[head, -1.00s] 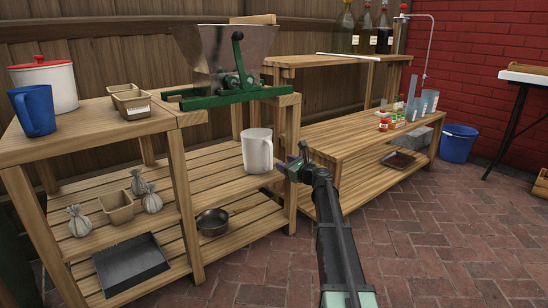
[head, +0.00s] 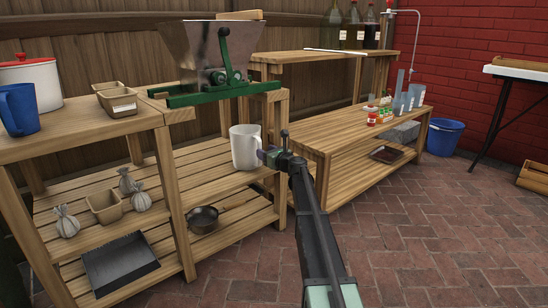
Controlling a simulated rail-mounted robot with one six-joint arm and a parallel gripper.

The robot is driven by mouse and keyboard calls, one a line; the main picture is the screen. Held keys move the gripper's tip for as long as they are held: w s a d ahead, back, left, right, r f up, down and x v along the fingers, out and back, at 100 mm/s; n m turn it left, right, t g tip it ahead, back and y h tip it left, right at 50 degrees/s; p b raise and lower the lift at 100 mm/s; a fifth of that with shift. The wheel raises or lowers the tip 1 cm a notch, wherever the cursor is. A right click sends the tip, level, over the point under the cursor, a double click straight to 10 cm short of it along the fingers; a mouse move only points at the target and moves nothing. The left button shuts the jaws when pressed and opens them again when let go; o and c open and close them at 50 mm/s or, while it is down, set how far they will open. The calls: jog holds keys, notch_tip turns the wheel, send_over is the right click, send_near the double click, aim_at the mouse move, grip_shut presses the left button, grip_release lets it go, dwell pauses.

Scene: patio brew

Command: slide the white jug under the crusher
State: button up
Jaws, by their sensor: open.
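The white jug (head: 245,148) stands upright on the slatted middle shelf (head: 205,164), near its front right part. The crusher (head: 209,62), a metal hopper with green rails and a green crank, sits on the frame above that shelf. The jug is below the crusher's level and a little to the right of its hopper. My gripper (head: 264,156) is open at the jug's right side, close to it. The fingertips are small and partly seen against the jug, so I cannot tell whether they touch it.
A wooden post of the crusher frame (head: 278,190) stands beside my gripper. A pan (head: 203,219) lies on the lower shelf. A blue mug (head: 19,109) and a white pot (head: 38,86) stand on the left bench. The shelf left of the jug is clear.

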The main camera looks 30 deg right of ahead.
aim_at(248, 149)
jog(key=x, duration=0.4)
jog(key=shift+w+a, duration=0.1)
jog(key=shift+w, duration=0.1)
jog(key=shift+c, duration=0.3)
grip_shut()
